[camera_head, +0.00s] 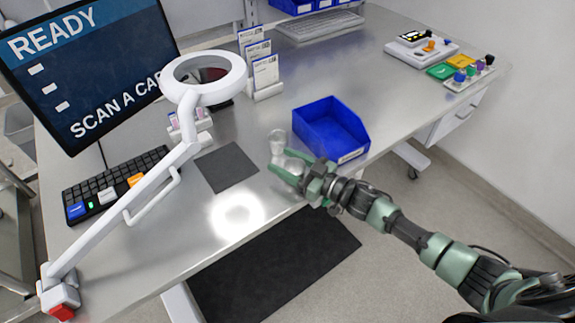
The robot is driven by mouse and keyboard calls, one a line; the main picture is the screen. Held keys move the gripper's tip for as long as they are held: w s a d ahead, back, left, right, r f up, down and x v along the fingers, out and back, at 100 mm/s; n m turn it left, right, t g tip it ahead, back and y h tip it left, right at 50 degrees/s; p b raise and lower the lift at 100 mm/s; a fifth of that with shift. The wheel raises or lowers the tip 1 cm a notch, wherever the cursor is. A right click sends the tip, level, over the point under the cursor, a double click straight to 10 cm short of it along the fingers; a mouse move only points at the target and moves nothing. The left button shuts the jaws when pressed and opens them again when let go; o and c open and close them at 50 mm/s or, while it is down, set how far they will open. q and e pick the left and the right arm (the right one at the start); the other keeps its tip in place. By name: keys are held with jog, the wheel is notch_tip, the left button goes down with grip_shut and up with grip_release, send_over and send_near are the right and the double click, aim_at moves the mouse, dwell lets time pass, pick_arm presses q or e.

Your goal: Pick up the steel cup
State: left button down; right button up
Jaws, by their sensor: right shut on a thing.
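The steel cup (277,143) is a small, shiny, light grey cup near the front edge of the steel table, just left of the blue bin. My right gripper (282,168) comes in from the right with its green fingers at the cup, and it is shut on it. The fingers and wrist hide part of the lower cup. I cannot tell whether the cup touches the table. My left gripper is not in view.
An open blue bin (331,127) stands close beside my right gripper. A dark square mat (227,167) lies to the left. A white magnifier lamp (203,79), a keyboard (118,184) and a monitor (88,62) occupy the left side. Card holders (264,75) stand behind.

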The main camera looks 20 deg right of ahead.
notch_tip(320, 180, up, 20)
jog(key=shift+f, duration=0.25)
dwell(0.4)
dwell(0.3)
